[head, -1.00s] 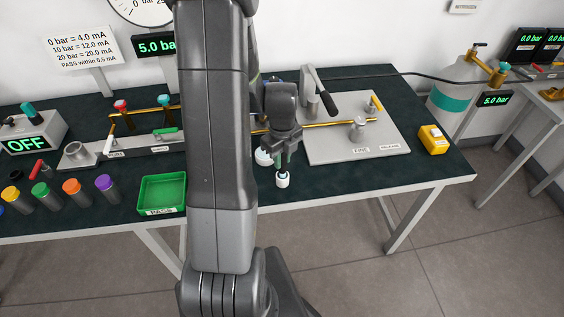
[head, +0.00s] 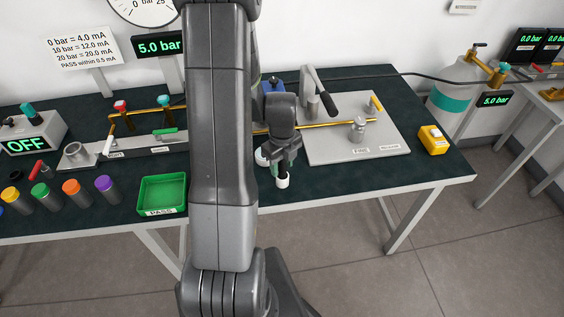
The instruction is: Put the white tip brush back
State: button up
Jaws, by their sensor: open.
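My gripper (head: 284,168) is open, pointing down over the table near its front edge, right of the green tray. A small white cup (head: 282,183) stands directly below the fingers. A dark, thin upright shape shows between the fingers above the cup. It may be the white tip brush, but its tip is not visible and I cannot tell for sure. A white round object (head: 262,157) sits just left of the gripper, partly hidden by it.
A green PASS tray (head: 162,194) and several coloured-cap cylinders (head: 107,188) lie left of my arm. A grey plate (head: 335,150) with a lever and brass pipe is to the right, with a yellow box (head: 433,140) beyond. The table front right of the cup is clear.

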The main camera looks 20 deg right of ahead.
notch_tip(320, 180, up, 12)
jog(key=shift+r, duration=0.15)
dwell(0.5)
jog(key=shift+c, duration=0.2)
dwell(1.0)
